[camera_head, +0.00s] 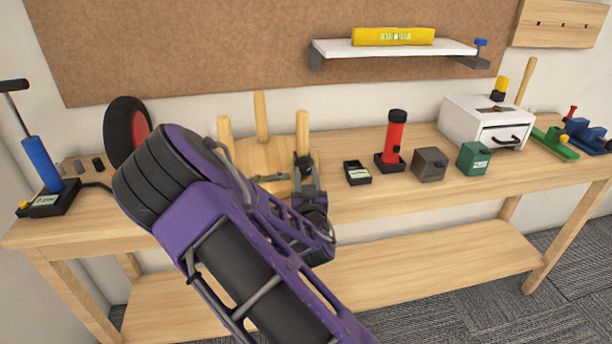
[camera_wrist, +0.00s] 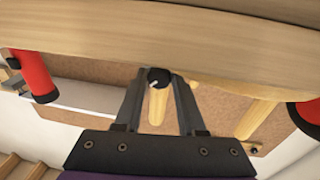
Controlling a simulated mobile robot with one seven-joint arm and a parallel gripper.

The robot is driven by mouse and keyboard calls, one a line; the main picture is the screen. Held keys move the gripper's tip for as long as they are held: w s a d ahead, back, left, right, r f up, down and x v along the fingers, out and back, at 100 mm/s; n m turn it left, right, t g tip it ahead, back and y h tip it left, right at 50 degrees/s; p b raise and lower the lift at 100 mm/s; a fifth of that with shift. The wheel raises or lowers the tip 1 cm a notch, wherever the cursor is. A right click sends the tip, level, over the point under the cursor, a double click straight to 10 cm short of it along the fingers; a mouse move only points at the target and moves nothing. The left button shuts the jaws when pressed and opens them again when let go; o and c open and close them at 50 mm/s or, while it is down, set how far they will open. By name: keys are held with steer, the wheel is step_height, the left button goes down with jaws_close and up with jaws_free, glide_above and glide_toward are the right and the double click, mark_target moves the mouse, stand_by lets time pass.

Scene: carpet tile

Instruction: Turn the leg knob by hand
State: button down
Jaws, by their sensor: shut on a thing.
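An upturned wooden stool rests on the bench with its round seat (camera_head: 243,157) down and its legs up. Its front right leg (camera_head: 302,127) rises just behind my gripper (camera_head: 304,172). In the wrist view, a small round black knob (camera_wrist: 158,77) with a white mark sits between the fingertips of my gripper (camera_wrist: 160,82). The fingers are shut on it from both sides. A wooden leg (camera_wrist: 158,107) shows behind the knob. In the head view, my gripper and arm hide the knob and part of the seat.
The bench (camera_head: 372,205) holds a blue hand pump (camera_head: 42,163) and a red-hubbed wheel (camera_head: 125,134) on the left. To the right stand a small black device (camera_head: 357,173), a red torch (camera_head: 393,136), a grey box (camera_head: 430,163), a green box (camera_head: 474,157) and a white drawer box (camera_head: 473,124).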

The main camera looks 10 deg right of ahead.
steer(key=shift+n, duration=0.5)
steer(key=c, duration=0.5)
jaws_free()
steer(key=s+p, duration=0.2)
steer(key=s, duration=0.3)
steer(key=s+a+p, duration=0.1)
steer(key=s+p, duration=0.2)
steer(key=s, duration=0.3)
steer(key=s+a+f+p, duration=0.1)
steer(key=s+p, duration=0.2)
steer(key=s, duration=0.3)
steer(key=shift+s+f, duration=0.1)
steer(key=shift+s, duration=0.05)
